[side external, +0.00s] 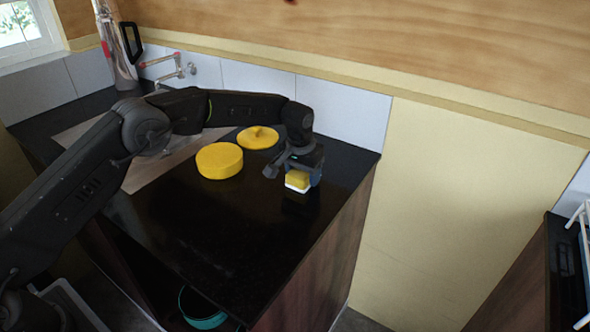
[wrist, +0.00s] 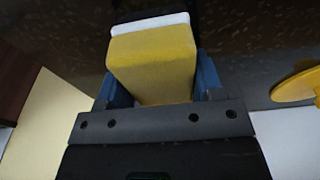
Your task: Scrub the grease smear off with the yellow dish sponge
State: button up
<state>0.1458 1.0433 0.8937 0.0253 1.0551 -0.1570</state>
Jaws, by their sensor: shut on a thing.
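The yellow dish sponge (side external: 298,180) has a white layer on its underside. My gripper (side external: 300,170) is shut on it, at the right end of the black counter. In the side view the sponge is low over the counter; I cannot tell whether it touches the surface. In the wrist view the sponge (wrist: 152,62) sits between the blue fingers of my gripper (wrist: 160,85), with its white layer at the far end. I cannot make out the grease smear in either view; the sponge and gripper may hide part of the counter.
A round yellow container (side external: 220,161) and a flat yellow lid with a knob (side external: 258,138) stand left of my gripper. A faucet (side external: 172,70) and a tall metallic appliance (side external: 117,50) are at the back left. The black counter's (side external: 225,225) front is clear. Its right edge is close to the sponge.

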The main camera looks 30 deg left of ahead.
jog(key=shift+d, duration=1.1)
jog(key=shift+a, duration=4)
notch_tip(320, 180, up, 8)
jog(key=shift+d, duration=0.15)
jog(key=shift+r, duration=0.1)
